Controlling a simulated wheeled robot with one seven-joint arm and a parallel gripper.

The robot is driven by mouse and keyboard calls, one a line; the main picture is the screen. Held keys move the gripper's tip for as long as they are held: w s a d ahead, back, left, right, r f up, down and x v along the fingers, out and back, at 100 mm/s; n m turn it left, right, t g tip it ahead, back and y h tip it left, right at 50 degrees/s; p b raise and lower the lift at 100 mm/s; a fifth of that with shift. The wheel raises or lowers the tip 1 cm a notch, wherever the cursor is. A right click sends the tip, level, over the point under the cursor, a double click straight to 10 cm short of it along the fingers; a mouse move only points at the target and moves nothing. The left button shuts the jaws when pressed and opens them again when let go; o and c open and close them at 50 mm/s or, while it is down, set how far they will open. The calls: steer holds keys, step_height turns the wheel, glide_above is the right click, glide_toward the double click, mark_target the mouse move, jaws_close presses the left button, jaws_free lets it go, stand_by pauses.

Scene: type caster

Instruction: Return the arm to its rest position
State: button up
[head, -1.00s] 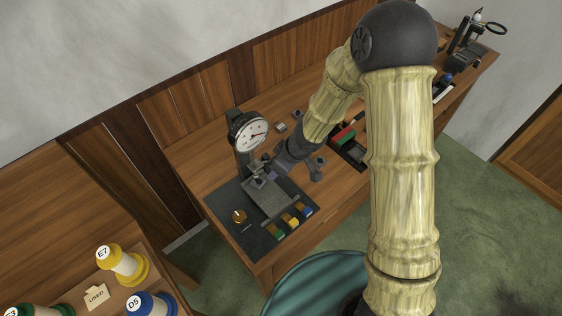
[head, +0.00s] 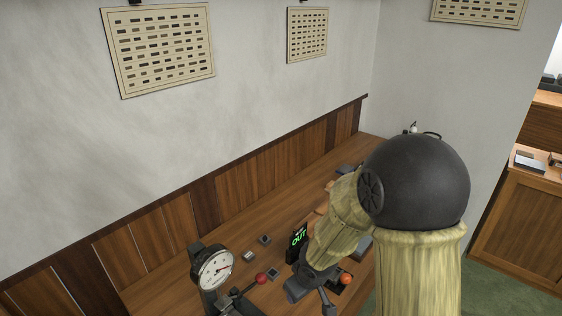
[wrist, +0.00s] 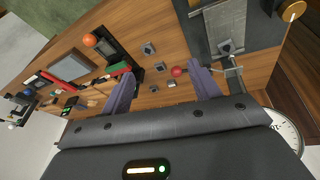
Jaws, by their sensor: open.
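My arm rises on the right of the head view, its dark elbow above the bench (head: 165,285). My gripper (head: 310,295) hangs over the bench at the bottom of the head view, partly cut off by the frame edge. In the wrist view my gripper (wrist: 163,88) has its two purple-grey fingers wide apart with nothing between them. A red ball knob (wrist: 177,71) shows near the right finger, apart from it as far as I can tell. The same red knob (head: 261,279) sits left of my gripper in the head view.
A dial gauge (head: 214,269) stands left of my gripper. A device with green "OUT" letters (head: 298,243) and an orange ball (head: 346,279) are close to my arm. Small square blocks (head: 248,256) lie on the bench. The wall is behind; open space lies above the bench.

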steer(key=s+d+r+m+g+b, duration=0.1)
steer(key=s+d+r+m+b, duration=0.2)
steer(key=s+d+m, duration=0.4)
steer(key=s+d, duration=0.2)
steer(key=s, duration=0.1)
steer(key=shift+d+h, duration=0.2)
steer(key=shift+h, duration=0.2)
steer(key=shift+s+d+r, duration=0.1)
